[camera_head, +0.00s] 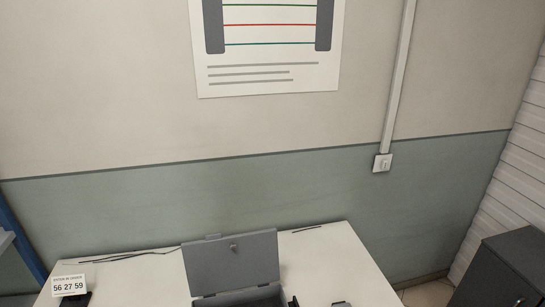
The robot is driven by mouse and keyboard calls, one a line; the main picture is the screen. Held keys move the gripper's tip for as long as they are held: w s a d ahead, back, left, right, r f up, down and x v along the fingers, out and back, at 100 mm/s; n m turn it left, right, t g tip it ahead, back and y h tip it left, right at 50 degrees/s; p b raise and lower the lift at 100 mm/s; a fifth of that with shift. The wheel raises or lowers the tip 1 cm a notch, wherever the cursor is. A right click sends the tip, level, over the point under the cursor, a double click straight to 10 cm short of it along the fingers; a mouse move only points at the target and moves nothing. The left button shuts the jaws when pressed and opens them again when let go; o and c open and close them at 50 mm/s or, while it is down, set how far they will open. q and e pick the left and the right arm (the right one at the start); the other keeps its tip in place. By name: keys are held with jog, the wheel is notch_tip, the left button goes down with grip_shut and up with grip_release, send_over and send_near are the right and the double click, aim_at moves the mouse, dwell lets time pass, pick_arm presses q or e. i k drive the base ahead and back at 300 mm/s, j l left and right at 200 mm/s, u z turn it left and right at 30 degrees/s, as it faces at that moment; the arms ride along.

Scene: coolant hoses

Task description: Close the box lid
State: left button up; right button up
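A grey box (240,298) stands on the white table at the bottom of the view, cut off by the lower edge of the picture. Its grey lid (232,264) is open and stands nearly upright at the back of the box. A small round latch or lock shows near the top of the lid. What lies inside the box is mostly out of view. Neither of my grippers can be made out. Small dark shapes at the bottom edge, right of the box, are too cut off to identify.
The white table (335,262) has bare room right of the lid. A small number sign (69,285) stands at its left. Thin dark cables lie along the back edge. A dark cabinet (500,275) stands at the right. The wall behind carries a poster (267,50) and a switch (382,163).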

aim_at(211, 265)
jog(key=k+j+z, duration=0.4)
jog(key=k, duration=0.3)
jog(key=k+j+z, duration=0.2)
jog(key=k, duration=0.15)
